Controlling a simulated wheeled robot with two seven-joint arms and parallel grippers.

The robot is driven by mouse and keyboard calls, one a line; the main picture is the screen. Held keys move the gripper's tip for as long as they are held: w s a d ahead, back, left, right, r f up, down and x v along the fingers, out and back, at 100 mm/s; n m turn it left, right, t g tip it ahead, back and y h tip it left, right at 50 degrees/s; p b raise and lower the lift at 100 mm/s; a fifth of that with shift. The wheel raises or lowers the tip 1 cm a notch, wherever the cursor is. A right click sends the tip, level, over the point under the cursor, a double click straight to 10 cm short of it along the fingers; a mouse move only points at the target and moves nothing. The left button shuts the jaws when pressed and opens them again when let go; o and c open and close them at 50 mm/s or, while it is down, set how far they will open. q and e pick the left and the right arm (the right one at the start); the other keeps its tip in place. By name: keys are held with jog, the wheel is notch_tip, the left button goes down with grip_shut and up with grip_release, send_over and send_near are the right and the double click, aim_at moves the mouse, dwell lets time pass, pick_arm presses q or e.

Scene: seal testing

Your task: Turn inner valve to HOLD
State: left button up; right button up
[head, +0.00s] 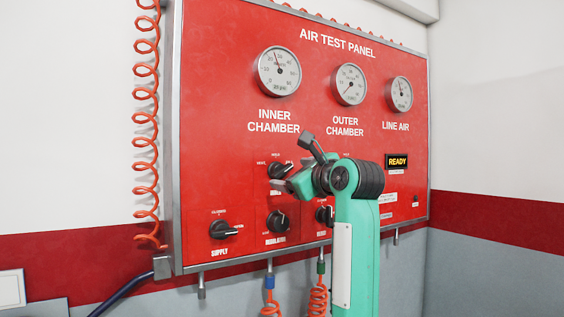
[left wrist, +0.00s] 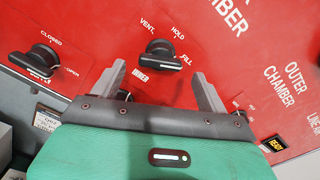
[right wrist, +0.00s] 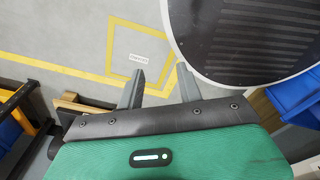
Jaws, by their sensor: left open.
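The inner valve is a black knob on the red air test panel (head: 350,75). In the head view the knob (head: 278,170) sits below the INNER CHAMBER gauge (head: 279,71), partly beside my left gripper. In the left wrist view the knob (left wrist: 160,58) has VENT, HOLD and FILL labels around it; its handle lies slanted, its white-marked end toward FILL. My left gripper (head: 292,163) is open in front of the panel. In its wrist view the fingers (left wrist: 160,68) stand either side of the knob, with no visible contact. My right gripper (right wrist: 160,72) is open and empty.
A supply knob (head: 223,229), a regulator knob (head: 277,220) and another knob (head: 325,214) sit lower on the panel. A coiled orange hose (head: 146,120) hangs at the panel's left. My right gripper is over open floor (right wrist: 70,30) with yellow lines.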

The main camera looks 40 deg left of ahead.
aim_at(285, 172)
pick_arm(q)
jog(key=p+x, duration=0.2)
jog(key=x, duration=0.2)
jog(key=shift+a+r, duration=0.15)
jog(key=shift+a, duration=0.15)
jog(key=shift+w+a, duration=0.2)
jog(key=shift+a, duration=0.15)
jog(key=shift+d, duration=0.1)
jog(key=c, duration=1)
jog(key=shift+f+n+b, duration=0.3)
jog(key=shift+b, duration=0.4)
jog(key=n+b, duration=0.4)
jog(key=b, duration=0.2)
jog(key=shift+n, duration=0.3)
jog(key=n+b, duration=0.2)
jog(key=n, duration=0.1)
jog(key=shift+r+n+b, duration=0.15)
jog(key=shift+n+b, duration=0.65)
jog(key=shift+n, duration=0.9)
pick_arm(e)
notch_tip(285, 172, down, 8)
jog(key=a, duration=0.1)
jog(key=shift+a, duration=0.25)
jog(key=shift+f, duration=0.15)
